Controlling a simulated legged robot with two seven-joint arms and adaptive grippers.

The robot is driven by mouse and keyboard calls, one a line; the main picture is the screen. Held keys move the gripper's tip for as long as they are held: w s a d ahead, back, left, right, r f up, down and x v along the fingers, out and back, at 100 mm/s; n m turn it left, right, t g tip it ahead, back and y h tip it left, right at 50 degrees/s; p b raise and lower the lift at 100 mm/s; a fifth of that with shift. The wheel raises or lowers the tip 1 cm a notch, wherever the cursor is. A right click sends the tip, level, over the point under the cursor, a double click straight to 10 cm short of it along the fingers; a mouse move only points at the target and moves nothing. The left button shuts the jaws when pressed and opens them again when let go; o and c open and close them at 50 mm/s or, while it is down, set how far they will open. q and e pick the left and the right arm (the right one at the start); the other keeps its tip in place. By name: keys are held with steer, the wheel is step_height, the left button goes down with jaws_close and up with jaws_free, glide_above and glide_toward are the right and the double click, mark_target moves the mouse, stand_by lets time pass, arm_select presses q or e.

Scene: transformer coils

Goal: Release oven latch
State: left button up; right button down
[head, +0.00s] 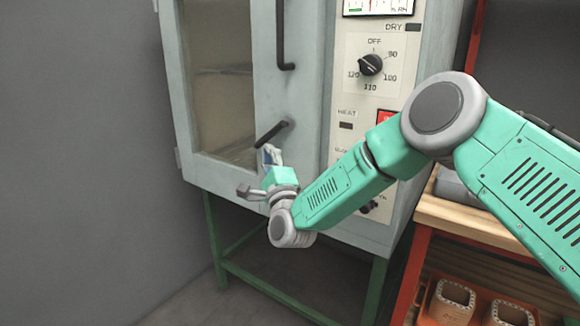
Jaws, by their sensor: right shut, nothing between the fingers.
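The oven (305,110) is a pale grey cabinet with a glazed door (262,75) at its left. The oven latch (271,132) is a short dark lever on the door's lower right, tilted up to the right. A long dark vertical handle (280,35) is above it. My right gripper (258,172) is shut and empty, just below the latch and in front of the door's lower edge. I cannot tell whether its fingers touch the latch. The door looks closed. My left gripper is not in view.
A control panel with a black temperature dial (371,65) is right of the door. The oven stands on a green frame (275,290). At the right, a wooden-topped bench (465,225) has an orange crate (440,309) with coils below. Floor at lower left is clear.

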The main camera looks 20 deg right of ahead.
steer(key=shift+w+a+r+b, duration=0.3)
steer(key=shift+w+a+r, duration=0.45)
steer(key=shift+w, duration=0.2)
steer(key=shift+w+a+r, duration=0.15)
steer(key=shift+w+r, duration=0.1)
steer(key=shift+r, duration=0.25)
steer(key=shift+w+a+r, duration=0.15)
steer(key=shift+w+r, duration=0.1)
steer(key=shift+r, duration=0.35)
steer(key=f+b, duration=0.4)
steer(key=f, duration=0.1)
steer(key=shift+w+d+f, duration=0.15)
steer(key=shift+w, duration=0.1)
steer(key=s+a+f+p, duration=0.2)
steer(key=s+a+f, duration=0.1)
steer(key=f, duration=0.4)
steer(key=shift+s+a+p, duration=0.3)
steer(key=shift+s+a, duration=0.05)
